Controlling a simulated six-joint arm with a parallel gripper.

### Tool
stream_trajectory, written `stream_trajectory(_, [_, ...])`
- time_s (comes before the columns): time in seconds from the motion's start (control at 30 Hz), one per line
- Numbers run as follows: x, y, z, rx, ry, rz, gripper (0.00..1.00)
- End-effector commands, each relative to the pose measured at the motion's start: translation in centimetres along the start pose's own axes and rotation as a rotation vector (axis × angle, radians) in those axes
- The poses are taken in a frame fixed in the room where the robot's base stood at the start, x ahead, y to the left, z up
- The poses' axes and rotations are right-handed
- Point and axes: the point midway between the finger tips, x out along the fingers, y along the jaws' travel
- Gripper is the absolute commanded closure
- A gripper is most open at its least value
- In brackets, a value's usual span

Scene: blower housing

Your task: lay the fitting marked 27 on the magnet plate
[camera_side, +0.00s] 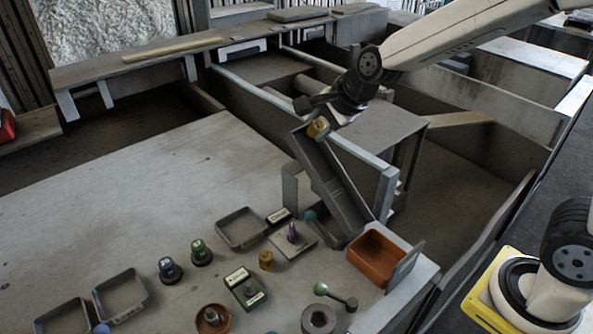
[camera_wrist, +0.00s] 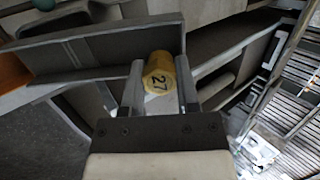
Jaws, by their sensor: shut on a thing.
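The yellow fitting marked 27 (camera_wrist: 160,72) is between the two fingers of my gripper (camera_wrist: 160,88) in the wrist view, its number facing the camera. In the side view my gripper (camera_side: 322,115) holds the fitting (camera_side: 318,127) high above the table, at the upper end of a sloping grey chute (camera_side: 335,185). I cannot tell whether the fitting touches the chute. I cannot identify the magnet plate for certain; a flat grey plate (camera_side: 305,243) with a purple cone on it lies near the chute's foot, beside a small lettered sign (camera_side: 278,216).
An orange bin (camera_side: 375,258) stands right of the chute's foot. Another yellow piece (camera_side: 266,260), a green labelled box (camera_side: 245,291), knobbed pieces (camera_side: 200,253), a grey ring (camera_side: 318,319) and grey trays (camera_side: 242,228) crowd the front. The table's left middle is clear.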

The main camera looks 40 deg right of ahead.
Motion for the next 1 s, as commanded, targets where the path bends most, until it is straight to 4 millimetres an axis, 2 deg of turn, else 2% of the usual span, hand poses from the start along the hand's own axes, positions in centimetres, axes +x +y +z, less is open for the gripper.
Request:
stream_trajectory(0.6, [3.0,2.2,-0.4,0.001,-0.001,0.002,1.0])
stream_trajectory(1.0, [3.5,2.5,-0.5,0.0,0.001,0.001,1.0])
